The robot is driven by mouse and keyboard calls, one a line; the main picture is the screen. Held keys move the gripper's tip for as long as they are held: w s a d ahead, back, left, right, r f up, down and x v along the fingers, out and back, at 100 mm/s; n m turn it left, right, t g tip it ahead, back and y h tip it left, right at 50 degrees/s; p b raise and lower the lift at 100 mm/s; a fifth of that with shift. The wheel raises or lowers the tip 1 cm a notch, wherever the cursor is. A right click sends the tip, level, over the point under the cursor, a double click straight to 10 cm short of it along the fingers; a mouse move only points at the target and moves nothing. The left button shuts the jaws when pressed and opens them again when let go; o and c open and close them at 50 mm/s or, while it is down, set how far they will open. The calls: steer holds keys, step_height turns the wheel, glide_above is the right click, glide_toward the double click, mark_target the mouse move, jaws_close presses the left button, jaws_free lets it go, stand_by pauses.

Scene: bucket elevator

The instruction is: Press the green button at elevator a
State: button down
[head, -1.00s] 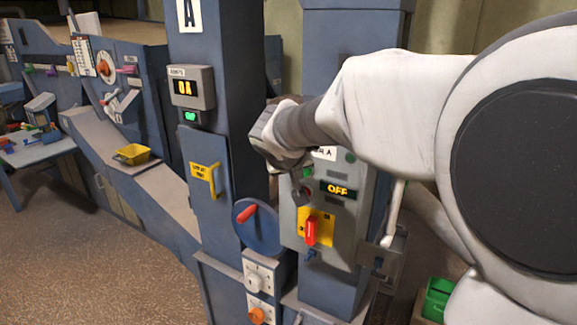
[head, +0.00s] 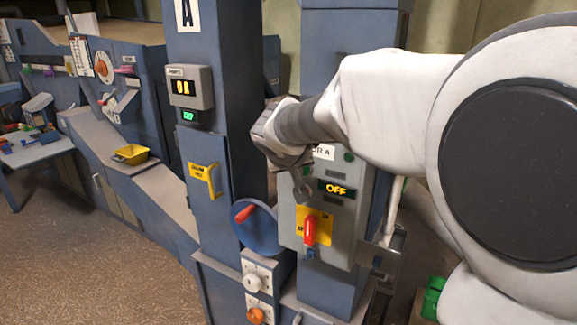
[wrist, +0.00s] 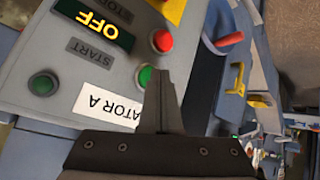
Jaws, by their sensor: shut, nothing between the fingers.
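The grey elevator A control box (head: 345,225) is on a blue column, with a display (head: 337,189) reading OFF. In the wrist view the box appears upside down. A green button (wrist: 145,76) is right beside my fingertips, with a red button (wrist: 162,40) nearby. Another green round button or lamp (wrist: 43,83) is beside the START label (wrist: 90,53). My gripper (wrist: 160,76) is shut and empty, its tips at or just in front of the near green button. I cannot tell whether they touch. In the head view my gripper (head: 304,198) covers that side of the box.
A red switch handle (head: 310,231) on a yellow plate is below the display. A blue wheel with a red handle (head: 245,214) and a yellow handle (head: 206,178) are to the left. A yellow tray (head: 131,153) is farther left. Open floor is at lower left.

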steer(key=shift+w+d, duration=0.1)
steer(key=shift+w, duration=0.05)
stand_by(0.3)
steer(key=shift+s+a+b, duration=0.5)
steer(key=shift+s+b, duration=0.25)
steer(key=s+a+b, duration=0.2)
steer(key=s+b, duration=0.1)
steer(key=s, duration=0.1)
steer(key=shift+s+a, duration=0.1)
steer(key=shift+a, duration=0.3)
stand_by(0.4)
